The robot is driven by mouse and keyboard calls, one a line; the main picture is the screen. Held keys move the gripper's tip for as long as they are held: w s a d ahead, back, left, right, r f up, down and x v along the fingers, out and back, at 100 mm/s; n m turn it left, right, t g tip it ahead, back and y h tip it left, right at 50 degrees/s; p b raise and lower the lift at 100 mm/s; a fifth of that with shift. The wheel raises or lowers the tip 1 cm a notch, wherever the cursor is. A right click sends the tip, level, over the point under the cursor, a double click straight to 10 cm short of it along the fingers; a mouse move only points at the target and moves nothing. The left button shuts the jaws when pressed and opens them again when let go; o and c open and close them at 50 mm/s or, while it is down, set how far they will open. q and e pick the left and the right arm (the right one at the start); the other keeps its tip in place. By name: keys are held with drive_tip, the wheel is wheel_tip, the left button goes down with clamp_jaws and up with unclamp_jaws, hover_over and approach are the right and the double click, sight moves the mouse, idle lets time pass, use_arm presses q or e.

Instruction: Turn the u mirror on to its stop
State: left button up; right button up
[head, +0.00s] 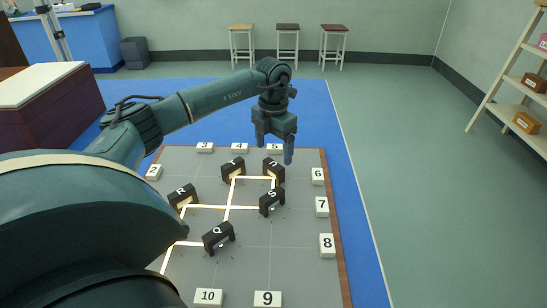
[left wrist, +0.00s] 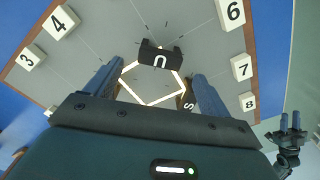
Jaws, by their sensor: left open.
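The u mirror (head: 273,169) is a small dark block with a white letter, near the far right of the grey board (head: 300,235). It also shows in the left wrist view (left wrist: 161,56), where a bright beam meets its face. My left gripper (head: 274,150) hangs above the board near the u mirror, fingers pointing down. In the left wrist view the u mirror appears between and beyond the open fingers (left wrist: 156,72), apart from them, and nothing is held. My right gripper (left wrist: 290,122) shows small at the right of the left wrist view, its fingers apart and empty.
The s mirror (head: 271,201) stands just nearer than the u mirror. Other dark mirrors, R (head: 183,196), Q (head: 218,236) and one at the back (head: 233,168), stand along the beam. White numbered blocks, such as 7 (head: 321,207), line the board's edges.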

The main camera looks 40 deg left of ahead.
sight(273, 163)
use_arm(q)
wheel_tip(273, 163, up, 9)
drive_tip(key=shift+f, duration=0.1)
idle(0.6)
